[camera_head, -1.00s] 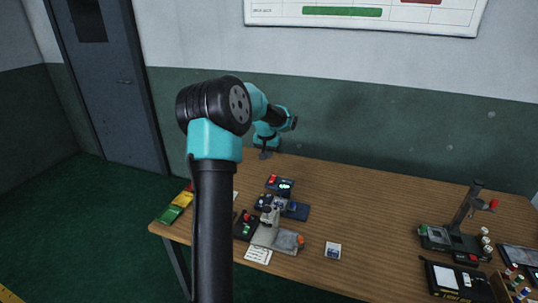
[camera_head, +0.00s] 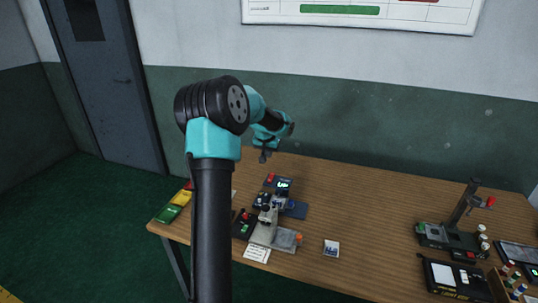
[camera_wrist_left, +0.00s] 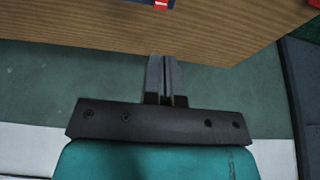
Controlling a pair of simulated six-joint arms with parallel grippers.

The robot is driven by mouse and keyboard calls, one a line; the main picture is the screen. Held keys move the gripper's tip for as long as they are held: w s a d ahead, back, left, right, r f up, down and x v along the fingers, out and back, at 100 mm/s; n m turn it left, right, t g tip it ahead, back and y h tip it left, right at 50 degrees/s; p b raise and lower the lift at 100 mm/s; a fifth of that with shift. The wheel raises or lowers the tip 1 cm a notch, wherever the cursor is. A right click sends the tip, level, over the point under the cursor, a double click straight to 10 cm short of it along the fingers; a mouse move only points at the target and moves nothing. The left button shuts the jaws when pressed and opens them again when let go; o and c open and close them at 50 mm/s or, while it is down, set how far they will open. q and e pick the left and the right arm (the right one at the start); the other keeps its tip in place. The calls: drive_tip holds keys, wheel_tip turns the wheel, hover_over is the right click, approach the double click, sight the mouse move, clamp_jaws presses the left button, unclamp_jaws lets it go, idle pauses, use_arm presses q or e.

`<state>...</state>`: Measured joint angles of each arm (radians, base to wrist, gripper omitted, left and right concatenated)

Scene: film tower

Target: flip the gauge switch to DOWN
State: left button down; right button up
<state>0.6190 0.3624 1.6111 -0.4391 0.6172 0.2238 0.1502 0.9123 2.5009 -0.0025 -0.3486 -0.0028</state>
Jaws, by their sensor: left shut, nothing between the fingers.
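A small dark device with a lit green display (camera_head: 283,184) and a red part beside it stands near the back left of the table; it looks like the gauge. Its switch is too small to make out. My left gripper (camera_head: 264,157) is at the table's back edge by the wall, beyond the device and apart from it. In the left wrist view my left gripper (camera_wrist_left: 165,62) is shut and empty. A dark blue edge with a red patch (camera_wrist_left: 160,3) shows at the top of that view. My right gripper is not in view.
A grey microscope-like stand (camera_head: 262,235) and a dark box with a red knob (camera_head: 242,224) sit in front of the device. A small white card (camera_head: 331,248) lies to the right. Another stand (camera_head: 452,235) is at the far right. The table's middle is clear.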

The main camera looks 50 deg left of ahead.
sight(272, 173)
use_arm(q)
drive_tip(key=x, duration=1.2)
drive_tip(key=shift+s+d+f, duration=0.15)
drive_tip(key=shift+s+d, duration=0.1)
drive_tip(key=shift+s, duration=0.1)
drive_tip(key=shift+a, duration=0.1)
